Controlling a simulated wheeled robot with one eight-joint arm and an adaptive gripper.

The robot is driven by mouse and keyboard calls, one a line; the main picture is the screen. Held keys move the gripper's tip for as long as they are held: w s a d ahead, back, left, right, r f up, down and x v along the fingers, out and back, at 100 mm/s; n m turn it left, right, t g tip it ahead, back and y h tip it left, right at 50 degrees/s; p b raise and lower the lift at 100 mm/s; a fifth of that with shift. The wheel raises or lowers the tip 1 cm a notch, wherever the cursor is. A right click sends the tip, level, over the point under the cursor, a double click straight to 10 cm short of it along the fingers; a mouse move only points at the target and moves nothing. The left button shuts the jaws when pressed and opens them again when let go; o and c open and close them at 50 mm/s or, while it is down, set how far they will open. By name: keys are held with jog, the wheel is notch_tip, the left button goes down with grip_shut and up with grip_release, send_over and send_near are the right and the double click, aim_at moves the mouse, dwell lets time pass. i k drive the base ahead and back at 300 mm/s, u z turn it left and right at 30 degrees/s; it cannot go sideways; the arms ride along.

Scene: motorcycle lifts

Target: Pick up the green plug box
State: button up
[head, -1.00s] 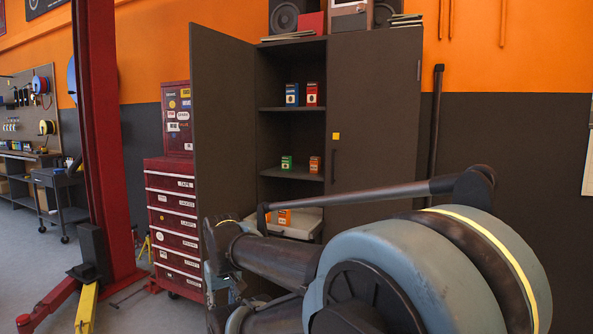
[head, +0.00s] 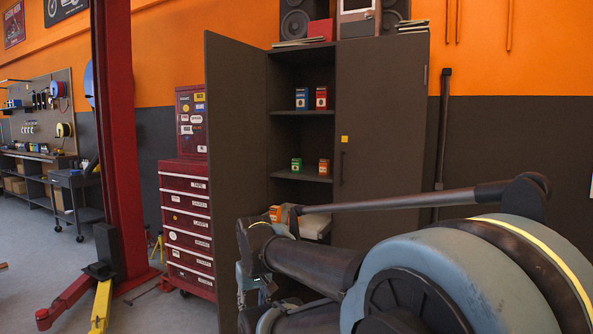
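The green plug box (head: 296,164) is a small green and white carton. It stands upright on a middle shelf of the dark open cabinet (head: 386,140), left of a similar orange box (head: 324,167). No gripper touches it. My arm crosses the lower right of the head view, in front of the cabinet's lower part. I cannot make out my gripper's fingers in this view, nor whether they hold anything.
A blue box (head: 301,98) and a red box (head: 321,98) stand on the shelf above. The cabinet's left door (head: 236,150) stands open beside a red tool chest (head: 188,220). A red lift post (head: 113,150) rises at left. Grey floor shows at lower left.

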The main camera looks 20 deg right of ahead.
aim_at(295, 162)
jog(key=i, duration=0.9)
